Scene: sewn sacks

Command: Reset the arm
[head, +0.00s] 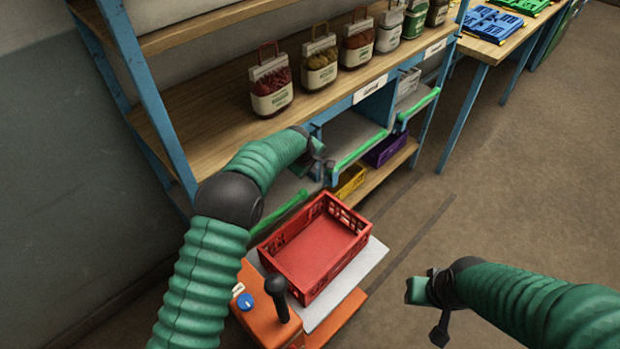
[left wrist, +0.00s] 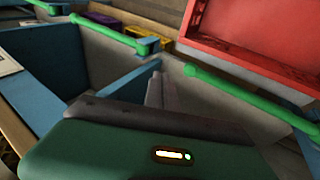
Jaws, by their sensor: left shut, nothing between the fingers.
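My left arm, in a ribbed green sleeve, reaches from the lower left of the head view toward the shelf. My left gripper (head: 322,165) is shut and empty, at the front of the blue-framed bins under the wooden shelf, above and behind the red crate. My right gripper (head: 428,308) is at the lower right, over the floor and apart from the crate.
An empty red crate (head: 362,234) sits on an orange cart (head: 268,318) with a dark lever. Bins with green front rails (head: 358,151) are close to my left gripper. Several bagged goods stand on the shelf (head: 205,148). Open floor (head: 480,220) lies to the right.

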